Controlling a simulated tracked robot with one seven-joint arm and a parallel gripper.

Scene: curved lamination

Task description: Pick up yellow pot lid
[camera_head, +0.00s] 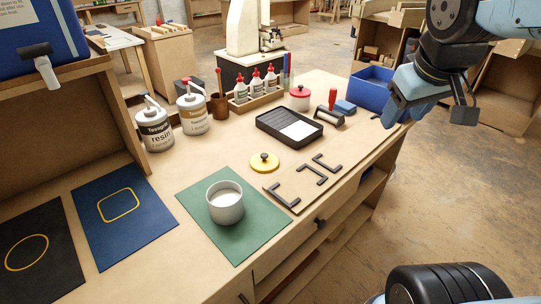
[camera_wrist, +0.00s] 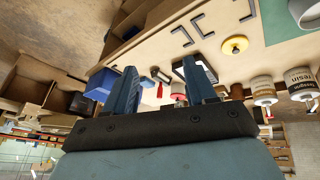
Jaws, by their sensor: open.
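The yellow pot lid (camera_head: 264,162) lies flat on the wooden worktable with its dark knob upward. It also shows in the wrist view (camera_wrist: 235,45), toward the upper right. A pale pot (camera_head: 226,207) stands upright on a green mat (camera_head: 262,232), left of and nearer than the lid. My gripper (camera_head: 428,108) is raised at the upper right, beyond the table's right edge and well apart from the lid. In the wrist view my gripper (camera_wrist: 160,68) is open, with nothing between its fingers.
A board with dark bracket pieces (camera_head: 302,184) lies right of the lid. A black tray (camera_head: 270,124) is behind it. A red-lidded jar (camera_head: 300,99), a red-handled roller (camera_head: 331,106) and a blue bin (camera_head: 370,83) stand farther back. Resin cans (camera_head: 155,133) stand back left.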

